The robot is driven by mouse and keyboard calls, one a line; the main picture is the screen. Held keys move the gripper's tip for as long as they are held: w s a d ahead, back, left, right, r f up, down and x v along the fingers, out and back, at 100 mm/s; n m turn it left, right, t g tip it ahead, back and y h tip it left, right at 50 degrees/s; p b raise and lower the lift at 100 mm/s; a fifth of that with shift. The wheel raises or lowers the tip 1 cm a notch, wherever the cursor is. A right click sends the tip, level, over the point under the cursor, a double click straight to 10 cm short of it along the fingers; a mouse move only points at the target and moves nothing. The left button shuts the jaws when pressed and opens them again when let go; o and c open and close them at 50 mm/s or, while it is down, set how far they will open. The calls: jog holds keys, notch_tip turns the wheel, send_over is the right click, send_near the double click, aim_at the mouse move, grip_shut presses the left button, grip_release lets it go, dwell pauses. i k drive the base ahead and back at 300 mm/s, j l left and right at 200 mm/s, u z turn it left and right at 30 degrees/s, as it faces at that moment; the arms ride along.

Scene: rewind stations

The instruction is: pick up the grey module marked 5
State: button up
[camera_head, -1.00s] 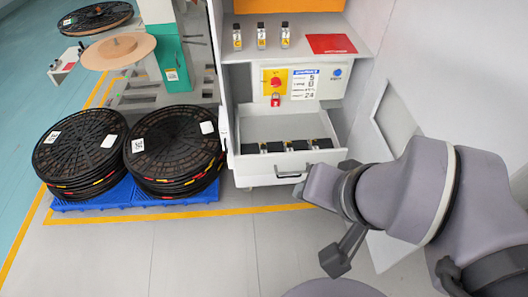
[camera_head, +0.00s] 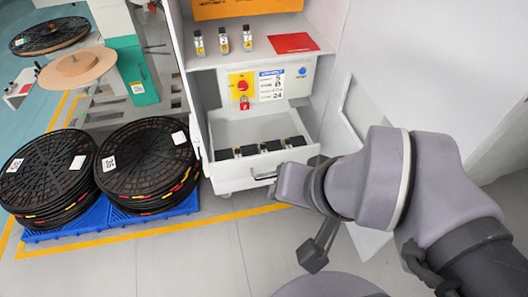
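Several small dark modules (camera_head: 247,151) lie in a row near the front of an open white drawer (camera_head: 238,174). Their marks are too small to read, so I cannot tell which is marked 5. Three small dark and silver modules (camera_head: 223,42) with yellow labels stand on the shelf above; I cannot read a clear 5 there either. My arm reaches in from the right, its wrist in front of the drawer's right end by the handle. Dark parts of my gripper (camera_head: 314,254) show around the wrist. The fingertips are not clearly seen, and I see nothing held.
A panel (camera_head: 266,86) with a red switch, a padlock and a printed card sits above the drawer. A red sheet (camera_head: 293,42) lies on the shelf. Stacked black reels (camera_head: 147,160) on blue pallets (camera_head: 68,223) stand left. Floor in front is clear.

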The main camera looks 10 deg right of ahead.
aim_at(286, 144)
jog(key=i+j+z, duration=0.95)
jog(key=j+z, duration=0.2)
jog(key=i+j+z, duration=0.1)
jog(key=j+z, duration=0.2)
jog(key=i+j+z, duration=0.1)
jog(key=j+z, duration=0.2)
jog(key=j, duration=0.2)
